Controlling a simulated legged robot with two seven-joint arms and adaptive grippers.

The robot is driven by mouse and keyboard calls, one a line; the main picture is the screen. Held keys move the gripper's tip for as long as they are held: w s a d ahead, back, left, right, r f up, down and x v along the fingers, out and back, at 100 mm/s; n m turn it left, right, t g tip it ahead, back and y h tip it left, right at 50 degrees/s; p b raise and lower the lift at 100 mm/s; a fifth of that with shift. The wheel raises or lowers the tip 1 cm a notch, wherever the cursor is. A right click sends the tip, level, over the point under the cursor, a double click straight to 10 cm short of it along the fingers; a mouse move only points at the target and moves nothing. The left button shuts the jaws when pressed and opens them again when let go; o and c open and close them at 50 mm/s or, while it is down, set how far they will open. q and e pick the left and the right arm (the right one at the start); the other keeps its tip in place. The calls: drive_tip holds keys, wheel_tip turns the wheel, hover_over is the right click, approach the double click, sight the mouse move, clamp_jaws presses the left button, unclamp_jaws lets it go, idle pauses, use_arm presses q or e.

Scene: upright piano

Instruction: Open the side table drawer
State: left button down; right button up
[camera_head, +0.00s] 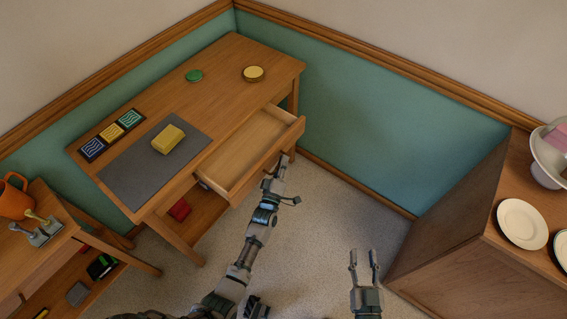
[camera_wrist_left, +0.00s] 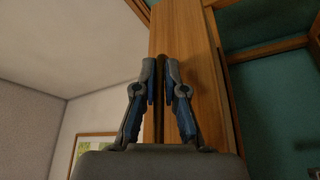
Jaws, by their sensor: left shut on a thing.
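The side table (camera_head: 222,70) stands against the teal wall, and its drawer (camera_head: 247,148) is pulled well out towards me. The inside of the drawer looks empty. My left gripper (camera_head: 281,163) is at the drawer's front panel, near its middle. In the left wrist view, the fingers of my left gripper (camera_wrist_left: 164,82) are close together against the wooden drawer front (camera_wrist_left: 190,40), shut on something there. My right gripper (camera_head: 364,258) is open and empty, above the floor to the right, apart from the table.
On the table top are a grey mat (camera_head: 150,165), a yellow block (camera_head: 168,139), a green disc (camera_head: 194,76) and a round tin (camera_head: 253,74). A wooden cabinet with plates (camera_head: 522,223) is at right. Carpet between is clear.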

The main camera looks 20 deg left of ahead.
use_arm(q)
drive_tip(key=shift+s+d+f, duration=0.1)
drive_tip(key=shift+s+d, duration=0.1)
drive_tip(key=shift+d, duration=0.35)
drive_tip(key=shift+s+d+f, duration=0.1)
drive_tip(key=shift+s+d, duration=0.1)
drive_tip(key=shift+d, duration=0.35)
drive_tip(key=c, duration=1.5)
unclamp_jaws()
drive_tip(key=shift+r, duration=0.1)
drive_tip(key=shift+a+v, duration=0.2)
drive_tip(key=shift+v, duration=1.75)
drive_tip(key=shift+a+v, duration=0.15)
drive_tip(key=shift+v, duration=1.85)
drive_tip(key=shift+a+v, duration=0.2)
drive_tip(key=shift+v, duration=1.75)
use_arm(e)
drive_tip(key=shift+s+d+f, duration=0.1)
drive_tip(key=shift+d+f, duration=0.05)
drive_tip(key=shift+d, duration=0.35)
drive_tip(key=shift+s+d+f, duration=0.1)
drive_tip(key=shift+d, duration=0.4)
